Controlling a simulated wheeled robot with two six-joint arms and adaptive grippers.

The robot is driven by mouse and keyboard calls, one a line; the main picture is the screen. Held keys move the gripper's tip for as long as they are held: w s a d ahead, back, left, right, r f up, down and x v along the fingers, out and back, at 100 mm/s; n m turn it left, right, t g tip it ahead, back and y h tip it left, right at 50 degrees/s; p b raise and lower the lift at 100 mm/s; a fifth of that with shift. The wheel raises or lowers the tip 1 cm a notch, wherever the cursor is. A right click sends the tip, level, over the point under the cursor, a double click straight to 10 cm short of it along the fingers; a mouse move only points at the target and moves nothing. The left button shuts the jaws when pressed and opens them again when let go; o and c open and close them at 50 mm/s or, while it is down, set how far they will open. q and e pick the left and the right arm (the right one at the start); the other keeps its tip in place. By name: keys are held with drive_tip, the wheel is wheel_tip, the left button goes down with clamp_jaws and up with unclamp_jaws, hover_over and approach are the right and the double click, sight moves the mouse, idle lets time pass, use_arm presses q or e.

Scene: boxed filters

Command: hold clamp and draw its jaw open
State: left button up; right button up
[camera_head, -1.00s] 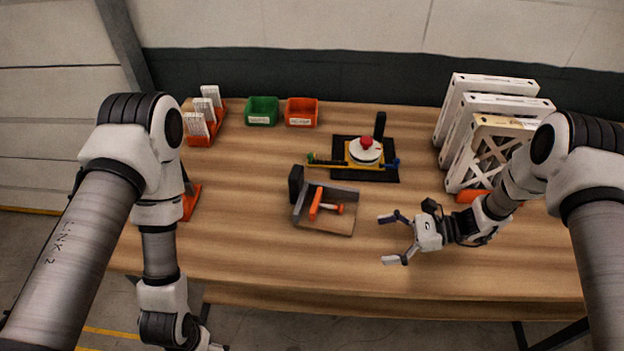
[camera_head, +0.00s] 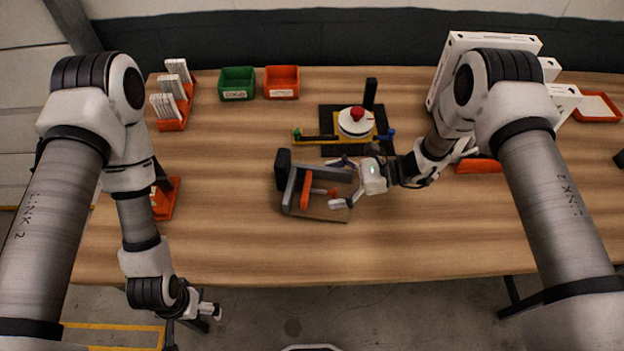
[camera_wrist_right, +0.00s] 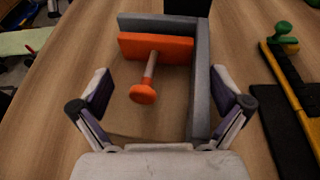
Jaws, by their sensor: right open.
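The clamp has a grey L-shaped frame (camera_head: 289,190), an orange jaw plate (camera_head: 305,190) and a short rod ending in an orange knob (camera_wrist_right: 143,94). It sits on a small brown board at the middle of the table. My right gripper (camera_head: 337,183) is open over the board's right side. In the right wrist view its open fingers (camera_wrist_right: 162,88) stand on both sides of the knob, apart from it. The right-hand finger is close to the frame's grey side wall (camera_wrist_right: 203,90). My left gripper (camera_head: 208,312) hangs off the table's front edge; its fingers are too small to judge.
A black block (camera_head: 283,168) stands behind the clamp's left end. A black mat (camera_head: 384,120) with a yellow fixture and a red-knobbed white disc (camera_head: 355,122) lies behind my right gripper. Green (camera_head: 237,84) and orange (camera_head: 282,82) bins stand at the back. The table's front is clear.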

sight(313, 185)
drive_tip(key=x, duration=0.2)
drive_tip(key=shift+s+a+f+b, duration=0.15)
drive_tip(key=shift+s+a+b, duration=0.05)
drive_tip(key=shift+a+b, duration=0.15)
drive_tip(key=shift+a, duration=0.1)
drive_tip(key=shift+w, duration=0.1)
drive_tip(key=c, duration=0.7)
drive_tip(key=o, duration=0.7)
